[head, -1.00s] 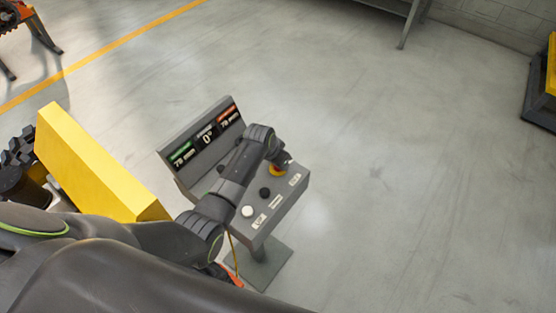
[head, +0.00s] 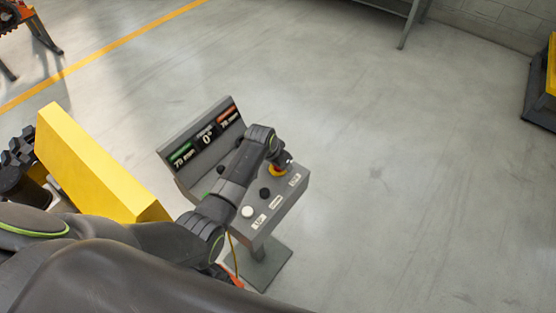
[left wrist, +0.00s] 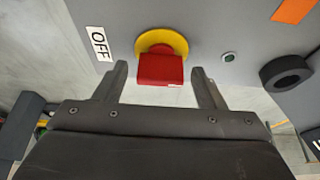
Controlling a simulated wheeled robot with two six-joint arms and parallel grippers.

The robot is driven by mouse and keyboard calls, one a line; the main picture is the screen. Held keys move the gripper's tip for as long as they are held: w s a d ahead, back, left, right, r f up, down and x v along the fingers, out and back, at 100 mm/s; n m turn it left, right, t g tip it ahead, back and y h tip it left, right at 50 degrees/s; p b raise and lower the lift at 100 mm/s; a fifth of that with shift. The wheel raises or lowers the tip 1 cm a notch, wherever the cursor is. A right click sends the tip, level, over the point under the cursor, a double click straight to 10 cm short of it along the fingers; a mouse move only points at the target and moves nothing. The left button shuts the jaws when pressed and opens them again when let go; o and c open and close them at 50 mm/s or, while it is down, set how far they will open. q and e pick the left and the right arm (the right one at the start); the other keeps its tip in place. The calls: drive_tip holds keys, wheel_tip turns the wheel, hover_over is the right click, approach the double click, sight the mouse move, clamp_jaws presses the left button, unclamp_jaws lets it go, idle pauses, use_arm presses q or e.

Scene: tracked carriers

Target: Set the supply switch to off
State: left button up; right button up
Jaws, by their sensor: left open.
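The supply switch has a red handle (left wrist: 160,70) on a round yellow base (left wrist: 158,38). The yellow base also shows in the head view (head: 276,171), partly covered by my gripper. A white OFF label (left wrist: 99,43) lies left of the switch in the left wrist view. My left gripper (head: 284,160) is over the far right part of the grey console (head: 283,208). In the left wrist view it is open, with one finger on each side of the red handle and visible gaps. The handle's contact with anything is not seen. My right gripper is not in view.
The console carries a white button (head: 247,211), a black knob (head: 265,193) and a raised display panel (head: 171,156). A small green light (left wrist: 229,57) and a black ring (left wrist: 287,73) are right of the switch. A yellow block (head: 90,165) stands left of the console.

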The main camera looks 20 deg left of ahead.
use_arm(q)
drive_tip(key=shift+v, duration=0.85)
drive_tip(key=b+v, duration=0.2)
drive_tip(key=v, duration=1.3)
drive_tip(key=shift+r+b, duration=0.35)
drive_tip(key=shift+r, duration=0.05)
drive_tip(key=shift+s+f, duration=0.1)
